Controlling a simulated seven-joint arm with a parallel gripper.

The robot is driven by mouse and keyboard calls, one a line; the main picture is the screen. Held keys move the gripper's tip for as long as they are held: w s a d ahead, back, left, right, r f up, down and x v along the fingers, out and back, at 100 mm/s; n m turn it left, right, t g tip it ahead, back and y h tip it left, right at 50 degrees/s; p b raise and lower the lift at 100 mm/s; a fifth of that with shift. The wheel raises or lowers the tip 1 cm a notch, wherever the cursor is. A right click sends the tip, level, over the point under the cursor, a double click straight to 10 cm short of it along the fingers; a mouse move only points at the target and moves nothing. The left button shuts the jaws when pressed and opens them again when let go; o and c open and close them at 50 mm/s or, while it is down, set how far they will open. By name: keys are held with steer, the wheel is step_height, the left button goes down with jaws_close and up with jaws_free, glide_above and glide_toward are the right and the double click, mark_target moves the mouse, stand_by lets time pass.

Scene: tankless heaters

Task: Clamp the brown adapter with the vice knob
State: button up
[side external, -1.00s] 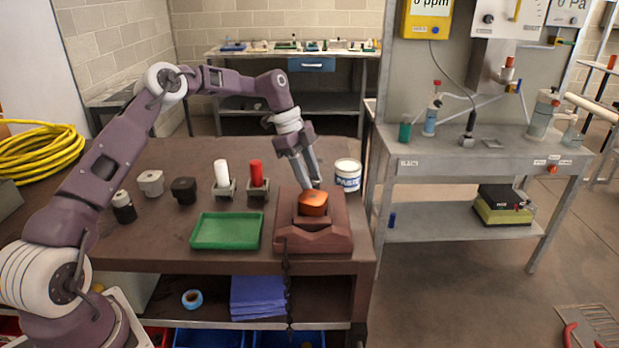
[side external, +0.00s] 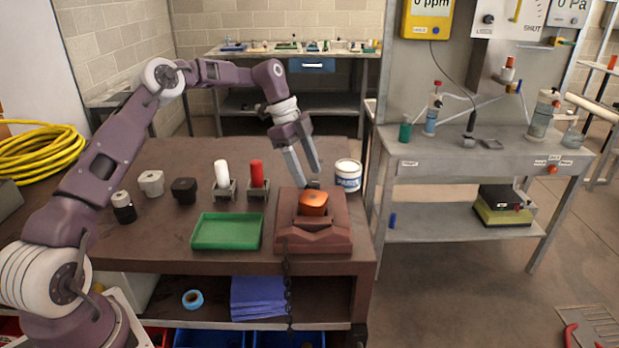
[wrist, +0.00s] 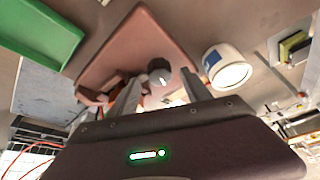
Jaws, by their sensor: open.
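The brown adapter (side external: 313,204), shiny orange-brown, sits in the reddish-brown vice (side external: 325,238) on the table in the side view. The vice also fills the middle of the wrist view (wrist: 140,42). The dark round vice knob (wrist: 158,70) shows in the wrist view, between the lines of my two fingers and a little beyond their tips; in the side view only a small dark bit shows behind the adapter. My gripper (side external: 305,178) is open and empty, with its fingers just above and behind the adapter. In the wrist view the fingers largely hide the adapter.
A white paste tub (side external: 348,176) stands close to the right of the vice. A green tray (side external: 227,232) lies to the left. Holders with a white (side external: 222,174) and a red cylinder (side external: 257,174) stand behind the tray. Black and grey fittings stand farther left.

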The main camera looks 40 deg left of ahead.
steer(key=s+d+r+n+y, duration=0.2)
steer(key=s+d+r, duration=0.3)
steer(key=s+r, duration=0.25)
steer(key=s+d+r+n+y, duration=0.2)
steer(key=s+d+r+n, duration=0.15)
steer(key=s+r, duration=0.4)
steer(key=s+d+n+t, duration=0.1)
steer(key=s+n, duration=0.3)
steer(key=s, duration=0.7)
steer(key=s+d+f+n+t, duration=0.1)
steer(key=s+n, duration=0.4)
steer(key=s, duration=0.7)
steer(key=shift+s+d+f+t, duration=0.2)
steer(key=shift+d+t, duration=0.45)
steer(key=shift+t, duration=0.55)
